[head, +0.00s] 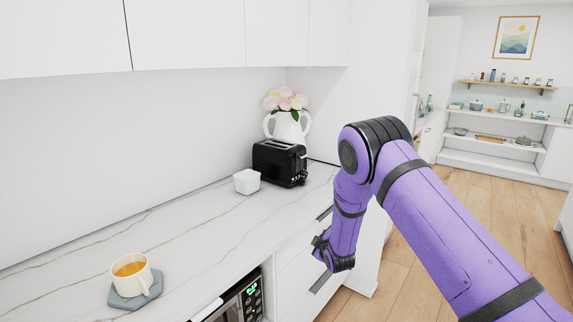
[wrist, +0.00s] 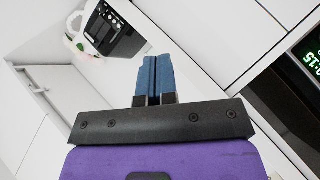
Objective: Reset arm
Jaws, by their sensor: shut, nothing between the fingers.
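My purple arm reaches in from the right of the head view and bends down at the elbow, in front of the counter's drawers. My gripper (head: 319,246) is at the arm's lower end, beside the drawer fronts. In the wrist view, the blue fingers of my gripper (wrist: 152,68) are pressed together, with nothing between them.
The marble counter (head: 190,225) holds a cup (head: 133,274) on a grey coaster (head: 150,288), a white block (head: 246,181), a black toaster (head: 279,163) and a white vase (head: 288,128) of flowers. A microwave (head: 240,301) sits below. Wooden floor (head: 480,235) is clear at right.

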